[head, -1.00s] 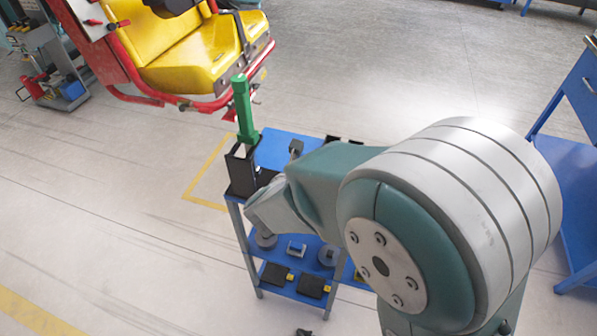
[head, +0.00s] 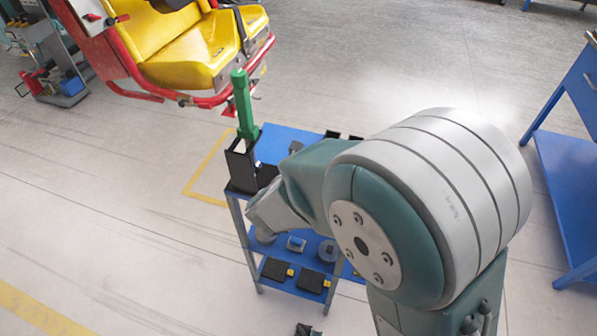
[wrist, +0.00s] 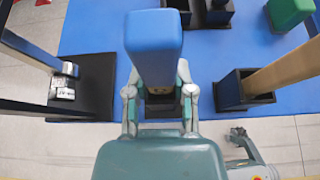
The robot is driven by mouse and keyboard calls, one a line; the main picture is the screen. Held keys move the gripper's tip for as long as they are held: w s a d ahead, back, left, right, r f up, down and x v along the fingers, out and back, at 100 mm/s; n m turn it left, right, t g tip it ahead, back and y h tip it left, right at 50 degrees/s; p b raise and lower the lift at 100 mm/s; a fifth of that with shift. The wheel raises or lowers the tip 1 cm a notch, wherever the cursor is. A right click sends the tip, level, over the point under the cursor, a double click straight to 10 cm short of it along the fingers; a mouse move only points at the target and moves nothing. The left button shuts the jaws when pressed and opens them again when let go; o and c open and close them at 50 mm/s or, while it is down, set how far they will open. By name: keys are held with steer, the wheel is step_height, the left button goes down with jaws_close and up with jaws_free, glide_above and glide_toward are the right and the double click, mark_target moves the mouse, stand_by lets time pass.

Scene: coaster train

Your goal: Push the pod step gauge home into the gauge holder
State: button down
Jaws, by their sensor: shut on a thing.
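In the wrist view, my gripper (wrist: 160,95) is shut on a piece with a blue block-shaped handle (wrist: 154,45), which I take to be the pod step gauge. The handle stands up toward the camera and covers much of what is beneath. A dark holder shows partly below it, between the fingers; how deep the gauge sits cannot be told. In the head view, my arm hides the gripper and the blue handle. A green-handled tool (head: 242,105) stands upright in a black holder (head: 241,165) at the left of the blue cart.
The blue cart top (head: 284,147) carries several black holders. In the wrist view, a tan post stands in a black socket (wrist: 232,90) close to the right, and a black plate (wrist: 85,85) lies left. A yellow seat (head: 185,50) with red frame is behind the cart.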

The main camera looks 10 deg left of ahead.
steer(key=shift+f, duration=0.8)
steer(key=shift+c, duration=2)
jaws_free()
steer(key=o, duration=0.4)
steer(key=v, duration=0.7)
